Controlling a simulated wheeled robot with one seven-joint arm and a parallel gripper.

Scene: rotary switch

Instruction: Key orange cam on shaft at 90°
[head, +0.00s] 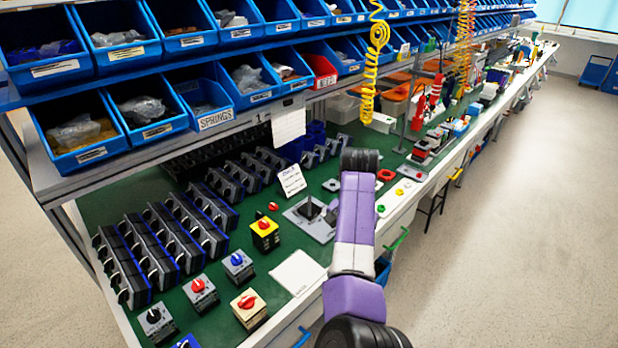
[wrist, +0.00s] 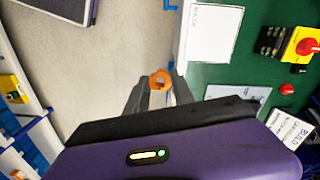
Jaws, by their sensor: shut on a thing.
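The orange cam (wrist: 160,79) is a small ring with an open middle, seen at the fingertips in the wrist view. My gripper (wrist: 158,88) is shut on it. My purple arm hides the gripper and the cam in the head view. A grey plate (head: 325,232) with a dark upright part, perhaps the shaft (head: 309,209), sits on the green bench just left of my arm.
A white square (head: 298,272) lies near the bench's front edge. A yellow switch with a red knob (head: 264,234) and several other rotary switches stand to the left. A small paper sign (head: 291,181) stands behind the plate.

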